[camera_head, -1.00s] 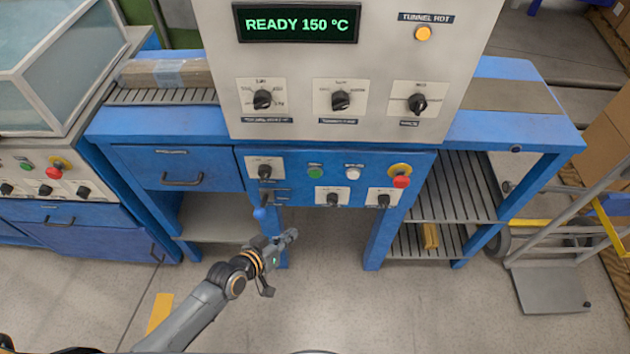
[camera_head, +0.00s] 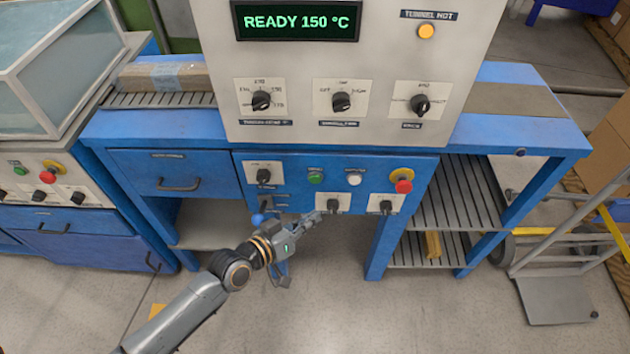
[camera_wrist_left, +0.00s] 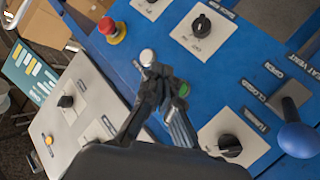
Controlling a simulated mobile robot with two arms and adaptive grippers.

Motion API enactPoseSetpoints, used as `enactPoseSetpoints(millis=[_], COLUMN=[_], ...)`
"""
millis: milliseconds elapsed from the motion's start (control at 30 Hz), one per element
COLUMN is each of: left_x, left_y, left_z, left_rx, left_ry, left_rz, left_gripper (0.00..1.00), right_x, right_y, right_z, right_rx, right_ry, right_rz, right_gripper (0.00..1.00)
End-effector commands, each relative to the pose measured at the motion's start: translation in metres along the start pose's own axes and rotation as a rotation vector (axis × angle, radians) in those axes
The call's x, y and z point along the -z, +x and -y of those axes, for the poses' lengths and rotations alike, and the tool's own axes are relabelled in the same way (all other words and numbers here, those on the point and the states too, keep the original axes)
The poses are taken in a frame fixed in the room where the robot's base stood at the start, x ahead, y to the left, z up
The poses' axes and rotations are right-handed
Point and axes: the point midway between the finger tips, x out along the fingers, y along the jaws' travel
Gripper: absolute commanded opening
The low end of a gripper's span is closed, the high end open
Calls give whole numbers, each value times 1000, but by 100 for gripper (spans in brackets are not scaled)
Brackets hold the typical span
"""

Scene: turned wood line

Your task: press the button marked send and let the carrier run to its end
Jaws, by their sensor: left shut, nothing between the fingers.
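Two push buttons sit on the blue front panel (camera_head: 225,178): a green one (camera_head: 315,176) and a white one (camera_head: 354,178). Each has a small label too blurred to read, so I cannot tell which is marked send. My left gripper (camera_head: 316,218) is shut and empty, below the two buttons in the head view. In the left wrist view, its fingertips (camera_wrist_left: 164,74) appear between the white button (camera_wrist_left: 148,57) and the green button (camera_wrist_left: 184,88); contact cannot be told. No carrier can be made out. My right gripper is not in view.
Black knobs (camera_head: 333,204) and a red stop button (camera_head: 403,186) share the panel. A blue ball-ended lever (camera_head: 258,219) sticks out at left. The display (camera_head: 297,21) reads READY 150 °C. A taped carton (camera_head: 165,76) lies on the left rollers. A hand truck (camera_head: 560,290) stands right.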

Motion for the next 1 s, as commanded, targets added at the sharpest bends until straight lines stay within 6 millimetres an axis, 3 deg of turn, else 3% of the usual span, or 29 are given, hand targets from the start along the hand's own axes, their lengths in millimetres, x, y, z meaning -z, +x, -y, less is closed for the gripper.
enactPoseSetpoints(millis=[500, 1000], left_x=[32, 39], left_y=[47, 53], left_z=[35, 38], left_rx=[0, 0], left_ry=[0, -1], left_rz=[-3, -1], left_gripper=[0, 0], right_x=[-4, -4], right_y=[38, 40], right_z=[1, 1], right_rx=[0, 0], right_ry=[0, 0], right_rz=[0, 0], right_gripper=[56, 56])
